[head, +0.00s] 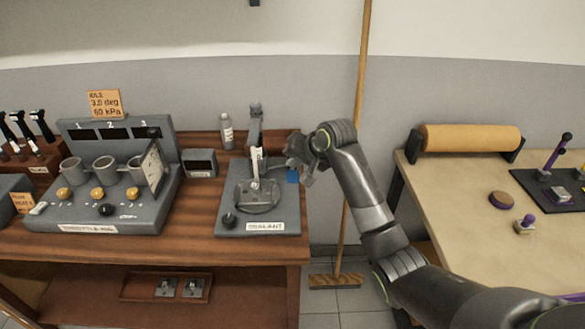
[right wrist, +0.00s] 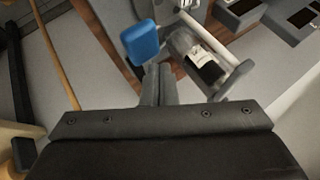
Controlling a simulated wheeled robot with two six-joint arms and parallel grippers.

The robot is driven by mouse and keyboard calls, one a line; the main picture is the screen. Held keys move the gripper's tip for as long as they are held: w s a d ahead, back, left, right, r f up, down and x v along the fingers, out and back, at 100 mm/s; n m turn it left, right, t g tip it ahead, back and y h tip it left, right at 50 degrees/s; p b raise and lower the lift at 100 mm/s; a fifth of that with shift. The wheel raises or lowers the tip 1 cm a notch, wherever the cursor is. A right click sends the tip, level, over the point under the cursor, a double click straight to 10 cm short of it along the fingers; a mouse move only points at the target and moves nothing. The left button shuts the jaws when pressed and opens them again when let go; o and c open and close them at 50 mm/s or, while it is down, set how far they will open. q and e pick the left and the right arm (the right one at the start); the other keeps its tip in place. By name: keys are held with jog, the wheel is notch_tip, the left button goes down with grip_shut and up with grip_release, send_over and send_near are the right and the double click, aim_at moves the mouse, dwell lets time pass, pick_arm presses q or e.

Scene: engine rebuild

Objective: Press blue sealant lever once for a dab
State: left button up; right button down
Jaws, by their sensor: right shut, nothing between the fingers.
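The sealant station (head: 285,222) is a grey unit with a round plate, a black knob and a label, on the wooden bench. Its blue lever (head: 292,175) shows at its right side, just below my right gripper (head: 297,156). In the right wrist view the blue lever (right wrist: 144,42) is a rounded paddle just beyond the fingertips of my right gripper (right wrist: 157,72). The fingers are shut together and empty. I cannot tell whether they touch the paddle. A pale sealant cartridge (right wrist: 203,62) lies to the right of it. My left gripper is not in view.
The throttle rig (head: 100,205) stands left on the bench, with a small grey box (head: 199,163) and a bottle (head: 227,132) between. A broom (head: 362,70) leans in the gap before the right table (head: 455,215). The bench's right edge is close to the lever.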

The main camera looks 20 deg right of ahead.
jog(key=shift+s+f, duration=0.1)
jog(key=shift+f, duration=1.15)
dwell(1.0)
jog(key=shift+r, duration=0.15)
notch_tip(320, 180, up, 3)
jog(key=p, duration=0.3)
jog(key=shift+f, duration=0.2)
jog(key=shift+r+p, duration=0.5)
jog(key=shift+p, duration=0.25)
jog(key=r+p, duration=0.1)
jog(key=p, duration=0.1)
jog(key=r+p, duration=0.4)
jog(key=shift+w+r, duration=0.1)
jog(key=shift+w, duration=0.25)
dwell(0.3)
